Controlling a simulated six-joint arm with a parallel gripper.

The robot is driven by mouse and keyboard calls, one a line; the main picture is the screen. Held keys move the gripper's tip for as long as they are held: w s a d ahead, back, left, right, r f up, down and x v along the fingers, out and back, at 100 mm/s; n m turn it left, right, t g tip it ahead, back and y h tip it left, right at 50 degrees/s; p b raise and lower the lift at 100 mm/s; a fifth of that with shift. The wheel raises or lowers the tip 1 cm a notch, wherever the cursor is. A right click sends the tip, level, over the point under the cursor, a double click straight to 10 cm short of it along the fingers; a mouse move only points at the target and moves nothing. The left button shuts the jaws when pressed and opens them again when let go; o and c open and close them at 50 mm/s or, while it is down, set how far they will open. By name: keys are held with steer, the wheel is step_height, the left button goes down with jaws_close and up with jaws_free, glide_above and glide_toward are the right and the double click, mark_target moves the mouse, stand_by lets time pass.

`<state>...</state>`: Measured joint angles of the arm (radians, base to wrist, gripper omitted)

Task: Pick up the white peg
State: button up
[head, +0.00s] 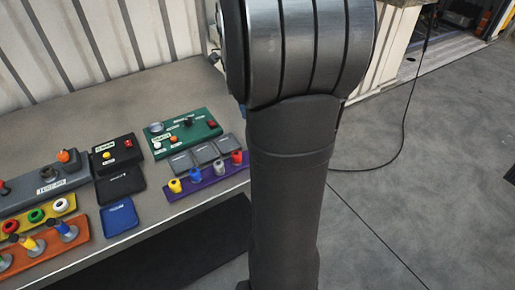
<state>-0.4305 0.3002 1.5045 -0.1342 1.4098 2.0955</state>
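A purple strip (207,180) lies at the right end of the bench and holds a row of short pegs. The pale grey-white peg (219,168) stands upright in it, between the blue peg (195,173) and the red peg (237,157). A yellow peg (174,185) stands at the strip's left end. My dark arm fills the middle of the head view, just right of the strip. My gripper is not in view.
Behind the strip are grey pads (204,154) and a green panel (183,134) with knobs. To the left are a blue tray (119,217), a black box (114,150), a yellow strip (40,226) with red, green and white rings, and an orange strip (48,251). A corrugated wall (100,40) stands behind.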

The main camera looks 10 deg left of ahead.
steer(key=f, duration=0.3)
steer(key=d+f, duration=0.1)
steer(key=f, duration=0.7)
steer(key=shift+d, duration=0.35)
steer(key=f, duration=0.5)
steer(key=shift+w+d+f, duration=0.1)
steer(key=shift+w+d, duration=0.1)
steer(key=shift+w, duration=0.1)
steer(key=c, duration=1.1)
